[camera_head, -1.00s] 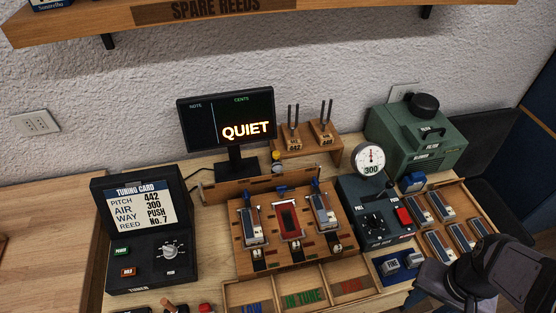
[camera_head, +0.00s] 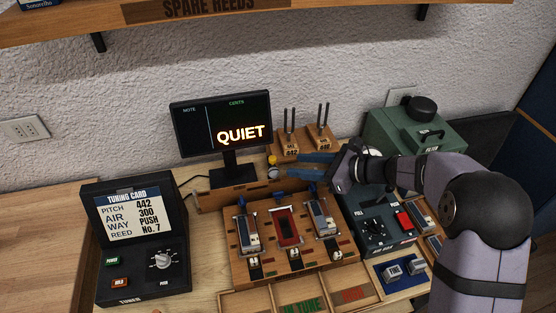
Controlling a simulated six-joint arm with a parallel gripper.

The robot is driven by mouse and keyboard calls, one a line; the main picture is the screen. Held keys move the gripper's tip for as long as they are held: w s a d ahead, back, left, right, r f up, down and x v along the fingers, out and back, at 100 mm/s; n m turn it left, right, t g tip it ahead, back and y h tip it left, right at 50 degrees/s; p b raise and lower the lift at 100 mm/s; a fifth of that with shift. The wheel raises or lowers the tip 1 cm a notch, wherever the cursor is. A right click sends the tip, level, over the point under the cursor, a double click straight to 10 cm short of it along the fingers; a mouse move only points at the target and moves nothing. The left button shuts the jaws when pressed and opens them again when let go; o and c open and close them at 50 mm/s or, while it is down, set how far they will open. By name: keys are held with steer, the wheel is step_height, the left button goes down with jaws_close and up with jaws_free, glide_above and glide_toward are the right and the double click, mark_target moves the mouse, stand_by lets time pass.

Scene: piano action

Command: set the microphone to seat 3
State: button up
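The microphone (camera_head: 273,172) looks like a small grey round piece with a yellow part (camera_head: 272,159) just above it in the picture. It stands at the wooden rail (camera_head: 225,197) behind the reed block, roughly behind the middle seat. The wooden reed block (camera_head: 262,262) has three seats in a row: a left reed plate (camera_head: 246,236), a red-framed middle one (camera_head: 285,226) and a right one (camera_head: 321,216). My gripper (camera_head: 293,166) has its blue fingers spread apart and empty. It points left, with its fingertips just right of the microphone. Any seat numbers are too small to read.
A monitor (camera_head: 220,127) reading QUIET stands behind the rail. Tuning forks on wooden blocks (camera_head: 322,140) stand behind my fingers. The air box (camera_head: 375,225) and green blower (camera_head: 385,130) lie to the right, partly behind my arm. The tuner (camera_head: 140,270) is at left.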

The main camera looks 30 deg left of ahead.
mark_target(274, 158)
steer(key=shift+m, duration=0.4)
steer(key=shift+w+a+r+p+x, duration=0.15)
steer(key=shift+p+x, duration=0.25)
steer(key=shift+x, duration=0.7)
steer(key=shift+w+a+r+p+x, duration=0.1)
steer(key=shift+r+p+x, duration=0.25)
steer(key=shift+x, duration=0.75)
steer(key=shift+w+a+r+p+x, duration=0.1)
steer(key=shift+p+x, duration=0.4)
steer(key=shift+x, duration=1.4)
jaws_close()
